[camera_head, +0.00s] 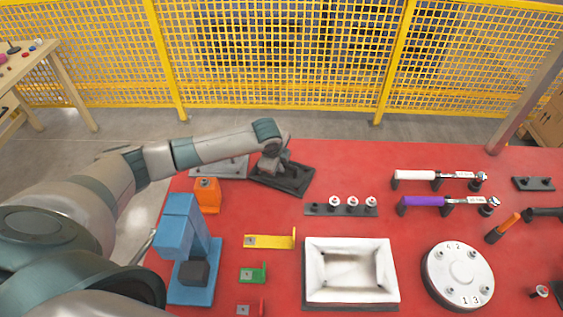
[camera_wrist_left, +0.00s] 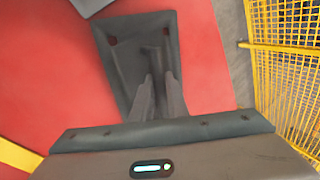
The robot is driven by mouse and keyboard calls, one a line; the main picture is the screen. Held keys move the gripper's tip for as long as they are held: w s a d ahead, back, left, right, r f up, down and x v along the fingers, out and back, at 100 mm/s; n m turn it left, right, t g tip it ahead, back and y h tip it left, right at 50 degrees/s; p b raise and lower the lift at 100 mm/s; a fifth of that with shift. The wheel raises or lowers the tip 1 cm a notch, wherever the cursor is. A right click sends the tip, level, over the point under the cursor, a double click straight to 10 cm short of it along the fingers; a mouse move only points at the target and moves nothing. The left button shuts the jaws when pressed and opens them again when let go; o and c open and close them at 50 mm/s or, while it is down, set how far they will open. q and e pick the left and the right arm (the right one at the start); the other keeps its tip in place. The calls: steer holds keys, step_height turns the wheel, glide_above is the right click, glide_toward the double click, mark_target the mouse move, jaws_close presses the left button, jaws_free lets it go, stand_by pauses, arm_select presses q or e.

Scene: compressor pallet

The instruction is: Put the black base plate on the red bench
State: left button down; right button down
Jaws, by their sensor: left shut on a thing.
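The black base plate (camera_head: 290,180) is at the back left of the red bench (camera_head: 350,160) in the head view, at or just above its surface; I cannot tell if it touches. It is a dark, roughly rectangular plate with a raised part in its middle. My left gripper (camera_head: 270,165) comes over it from the left and is shut on it. In the left wrist view the base plate (camera_wrist_left: 122,75) lies ahead of the left gripper (camera_wrist_left: 160,85), whose fingers close on its raised part. Red bench surface (camera_wrist_left: 50,75) shows around it. My right gripper is not in view.
A grey plate (camera_head: 232,168) lies left of the base plate. An orange block (camera_head: 207,196) and blue fixture (camera_head: 205,270) stand nearer. A white tray (camera_head: 315,290), round white plate (camera_head: 457,262) and several tools lie rightward. A yellow mesh fence (camera_head: 290,60) stands behind the bench.

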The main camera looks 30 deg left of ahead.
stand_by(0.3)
arm_select(q)
steer(key=c, duration=1.7)
jaws_free()
steer(key=shift+f, duration=0.1)
steer(key=shift+c, duration=0.2)
steer(key=shift+r, duration=0.2)
steer(key=b+v, duration=0.2)
steer(key=v, duration=1)
